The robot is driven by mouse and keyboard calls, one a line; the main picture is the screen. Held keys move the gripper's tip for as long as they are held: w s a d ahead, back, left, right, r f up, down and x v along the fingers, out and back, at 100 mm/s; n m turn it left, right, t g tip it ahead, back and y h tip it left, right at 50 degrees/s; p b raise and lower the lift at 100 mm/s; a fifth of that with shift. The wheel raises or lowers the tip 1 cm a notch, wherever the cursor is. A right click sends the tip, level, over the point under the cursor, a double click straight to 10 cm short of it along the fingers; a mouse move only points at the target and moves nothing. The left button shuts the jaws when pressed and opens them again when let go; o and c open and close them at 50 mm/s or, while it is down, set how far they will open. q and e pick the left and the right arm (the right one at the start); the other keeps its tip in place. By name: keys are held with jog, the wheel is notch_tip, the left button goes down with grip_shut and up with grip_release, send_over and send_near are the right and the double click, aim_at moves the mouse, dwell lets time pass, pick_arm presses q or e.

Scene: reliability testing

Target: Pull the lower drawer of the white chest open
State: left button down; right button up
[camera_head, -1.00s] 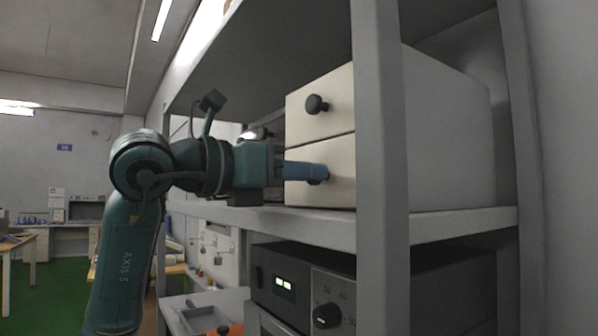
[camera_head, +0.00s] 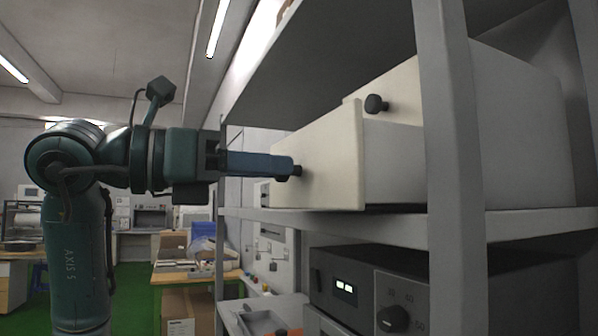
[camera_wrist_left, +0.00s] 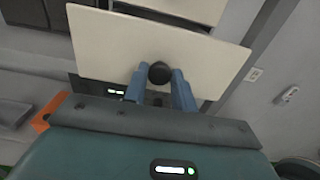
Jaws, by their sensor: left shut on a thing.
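The white chest (camera_head: 520,140) stands on a grey shelf. Its lower drawer (camera_head: 335,160) is pulled well out, with its front and one side wall showing; the front also shows in the left wrist view (camera_wrist_left: 110,48). The upper drawer is closed, with its dark round knob (camera_head: 376,104) in sight. My left gripper (camera_head: 290,166) is shut on the lower drawer's dark knob (camera_wrist_left: 159,74), one blue finger on each side of it. My right gripper is in neither view.
A grey shelf post (camera_head: 455,200) stands in front of the chest. The shelf board (camera_head: 390,228) runs under the drawer. A dark instrument with a dial (camera_head: 393,319) sits below. A workbench (camera_head: 185,275) with a carton under it is behind.

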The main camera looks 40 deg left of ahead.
pick_arm(q)
jog(key=shift+v, duration=0.75)
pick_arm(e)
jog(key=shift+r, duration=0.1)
pick_arm(q)
jog(key=c, duration=1.2)
grip_release()
jog(key=shift+o, duration=0.2)
jog(key=b+v, duration=0.1)
jog(key=v, duration=1.2)
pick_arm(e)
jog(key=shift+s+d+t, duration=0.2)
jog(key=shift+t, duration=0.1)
pick_arm(q)
jog(key=shift+s, duration=0.1)
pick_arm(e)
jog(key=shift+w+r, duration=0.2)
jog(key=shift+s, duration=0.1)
